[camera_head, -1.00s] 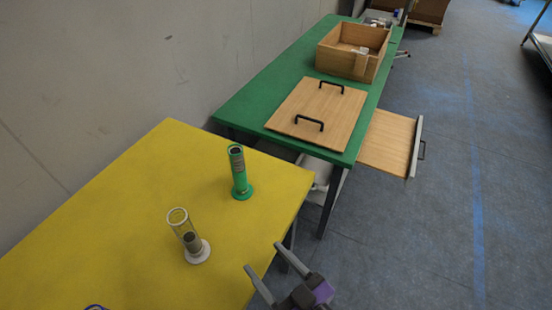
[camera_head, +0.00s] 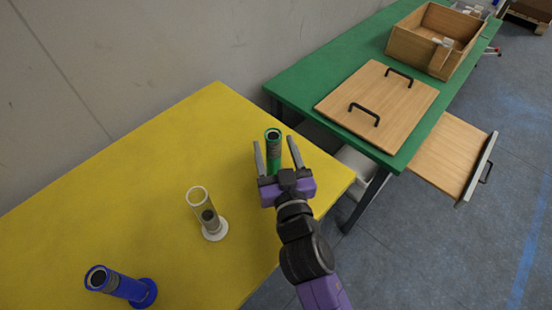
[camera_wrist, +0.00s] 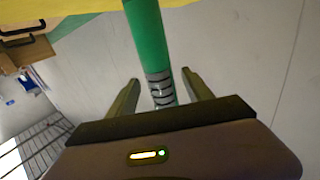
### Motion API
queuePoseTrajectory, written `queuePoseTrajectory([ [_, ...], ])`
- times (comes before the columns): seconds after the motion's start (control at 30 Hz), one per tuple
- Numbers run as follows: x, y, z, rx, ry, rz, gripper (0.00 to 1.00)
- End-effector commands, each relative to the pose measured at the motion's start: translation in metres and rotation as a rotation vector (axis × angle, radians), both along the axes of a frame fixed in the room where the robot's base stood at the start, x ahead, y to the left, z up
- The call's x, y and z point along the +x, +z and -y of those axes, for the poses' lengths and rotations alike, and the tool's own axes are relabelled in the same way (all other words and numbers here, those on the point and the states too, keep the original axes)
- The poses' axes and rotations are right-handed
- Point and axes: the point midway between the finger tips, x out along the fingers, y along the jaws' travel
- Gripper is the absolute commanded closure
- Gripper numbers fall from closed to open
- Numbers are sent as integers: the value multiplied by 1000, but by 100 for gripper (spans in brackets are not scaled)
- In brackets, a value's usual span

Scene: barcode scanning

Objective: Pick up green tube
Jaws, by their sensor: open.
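The green tube (camera_head: 274,146) stands upright near the right end of the yellow table (camera_head: 232,120) in the head view; its base is hidden behind my gripper. My gripper (camera_head: 276,150) is open, with one finger on either side of the tube. In the wrist view the green tube (camera_wrist: 149,42), with a grey banded section, shows between the two fingers of my gripper (camera_wrist: 157,88). I cannot tell whether either finger touches it.
A clear tube with a white base (camera_head: 213,229) and a blue tube (camera_head: 125,287) stand to the left on the yellow table. The green table (camera_head: 313,76) behind holds a wooden panel with black handles (camera_head: 385,110) and an open wooden box (camera_head: 411,50). An open drawer (camera_head: 450,150) sticks out.

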Motion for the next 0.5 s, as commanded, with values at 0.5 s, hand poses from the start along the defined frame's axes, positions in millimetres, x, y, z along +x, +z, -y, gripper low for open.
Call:
queuePoseTrajectory([
  [0.5, 36, -1, -12, 0, 0, 0, 41],
])
